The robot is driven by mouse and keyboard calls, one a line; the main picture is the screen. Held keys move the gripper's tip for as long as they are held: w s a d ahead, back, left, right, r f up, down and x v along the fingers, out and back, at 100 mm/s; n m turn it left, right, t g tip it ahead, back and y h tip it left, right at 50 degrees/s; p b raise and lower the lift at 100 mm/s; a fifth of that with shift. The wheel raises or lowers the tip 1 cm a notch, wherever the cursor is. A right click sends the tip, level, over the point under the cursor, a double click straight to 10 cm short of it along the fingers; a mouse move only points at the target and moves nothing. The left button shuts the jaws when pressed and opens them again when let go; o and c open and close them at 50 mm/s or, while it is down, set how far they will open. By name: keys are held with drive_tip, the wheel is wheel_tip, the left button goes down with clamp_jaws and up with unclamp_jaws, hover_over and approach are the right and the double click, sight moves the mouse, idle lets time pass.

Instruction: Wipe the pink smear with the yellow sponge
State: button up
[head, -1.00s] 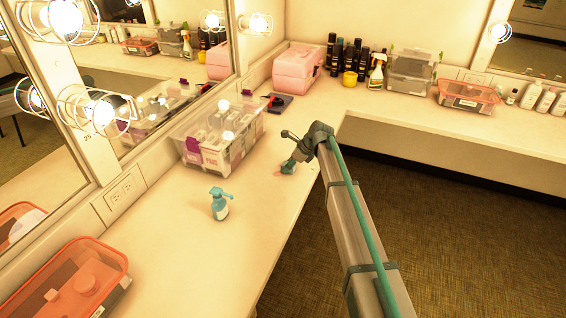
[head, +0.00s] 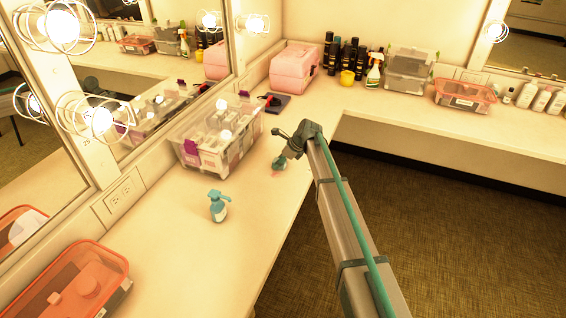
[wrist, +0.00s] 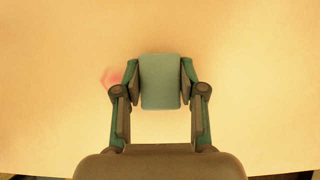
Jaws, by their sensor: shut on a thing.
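My gripper (head: 281,163) hangs over the pale counter near its front edge, fingers pointing down. In the wrist view its fingers (wrist: 160,82) are shut on the sides of a block, which I take to be the sponge (wrist: 160,98). The face I see is grey-green; no yellow shows. The pink smear (wrist: 112,77) is a faint patch on the counter just left of the fingers, partly hidden by the left one. In the head view the smear (head: 277,174) shows just below the gripper. I cannot tell whether the sponge touches the counter.
A teal pump bottle (head: 218,206) stands on the counter to the left. A clear bin with purple latches (head: 215,150) stands behind it, by the mirror. A dark tray (head: 277,101) and pink case (head: 295,70) are farther back. The counter around the smear is clear.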

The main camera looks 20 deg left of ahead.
drive_tip(key=shift+w+a, duration=0.1)
drive_tip(key=shift+a, duration=0.7)
drive_tip(key=shift+r+p, duration=2.45)
drive_tip(key=shift+r, duration=1.6)
